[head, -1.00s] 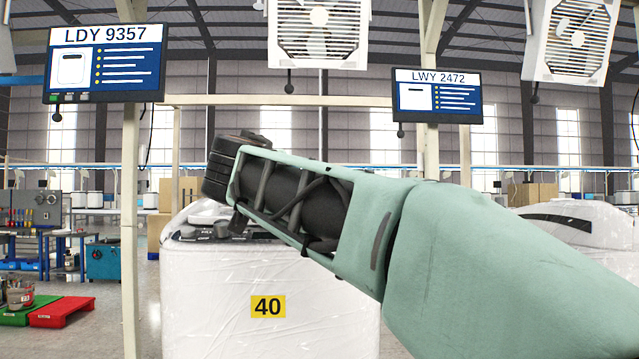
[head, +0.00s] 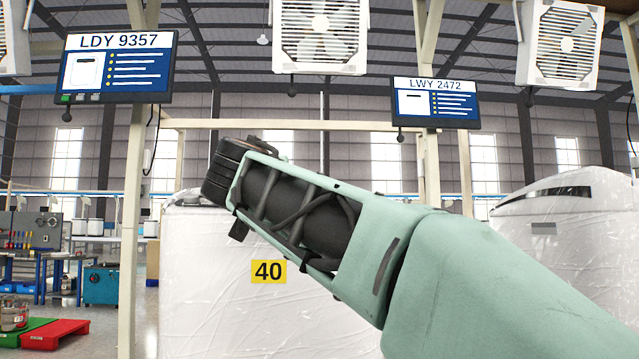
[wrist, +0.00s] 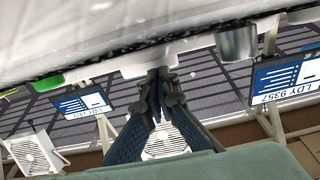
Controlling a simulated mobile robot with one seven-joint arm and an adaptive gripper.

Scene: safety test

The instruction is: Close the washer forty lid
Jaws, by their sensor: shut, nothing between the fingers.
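The washer forty (head: 215,300) is a white, plastic-wrapped machine with a yellow "40" label (head: 268,271) on its front. Its top is seen edge-on in the head view, and my arm covers much of it. I cannot make out the lid's position there. My gripper's fingers are hidden in the head view. In the wrist view my gripper (wrist: 162,78) is shut and empty. Its fingertips are close to a pale edge (wrist: 135,62) with a silver knob (wrist: 237,42) and a green part (wrist: 48,82); I cannot tell whether they touch it.
Another white wrapped machine (head: 560,240) stands at the right. Posts carry the LDY 9357 screen (head: 115,65) and the LWY 2472 screen (head: 436,101), with fans (head: 319,35) overhead. Red (head: 55,333) and green pallets are on the floor at the left.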

